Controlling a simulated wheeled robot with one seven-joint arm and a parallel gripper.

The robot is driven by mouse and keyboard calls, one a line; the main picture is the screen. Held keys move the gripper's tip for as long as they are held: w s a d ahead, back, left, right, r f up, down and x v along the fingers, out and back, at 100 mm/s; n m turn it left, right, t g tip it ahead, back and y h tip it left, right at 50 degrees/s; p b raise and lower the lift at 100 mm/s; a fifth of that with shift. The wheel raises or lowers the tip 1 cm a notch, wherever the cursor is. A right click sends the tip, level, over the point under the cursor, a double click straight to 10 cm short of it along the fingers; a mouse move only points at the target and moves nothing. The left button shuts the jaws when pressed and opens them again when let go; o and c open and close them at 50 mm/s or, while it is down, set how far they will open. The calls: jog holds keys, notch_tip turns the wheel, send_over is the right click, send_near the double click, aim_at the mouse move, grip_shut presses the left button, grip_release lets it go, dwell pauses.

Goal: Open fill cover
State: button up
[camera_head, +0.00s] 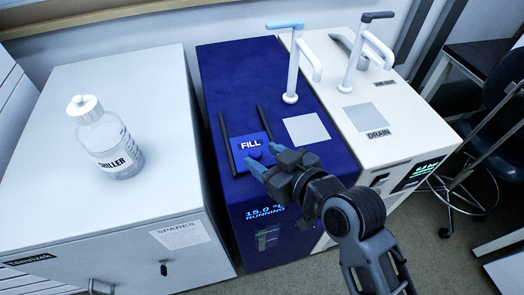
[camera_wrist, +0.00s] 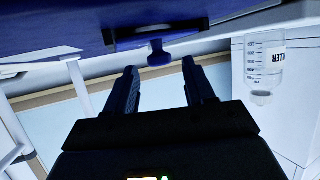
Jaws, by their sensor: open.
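The fill cover (camera_head: 251,144) is a small blue plate marked FILL, lying between two dark rails on top of the dark blue unit (camera_head: 235,85). A small blue knob (camera_head: 256,155) stands at its near edge; in the wrist view the knob (camera_wrist: 159,55) hangs from a dark edge, because that picture is upside down. My gripper (camera_head: 265,160) is open and empty, close to the knob on its near right side. In the wrist view my two fingers (camera_wrist: 161,72) point towards the knob, which lies roughly between their lines, just beyond the tips. The cover looks flat and closed.
A white cabinet (camera_head: 60,200) stands on the left with a labelled bottle (camera_head: 110,145) on top. A pale square plate (camera_head: 307,129) and a blue-handled pipe (camera_head: 291,75) stand right of the cover. The white unit (camera_head: 400,140) marked DRAIN adjoins on the right.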

jog(key=shift+x, duration=1.1)
grip_shut()
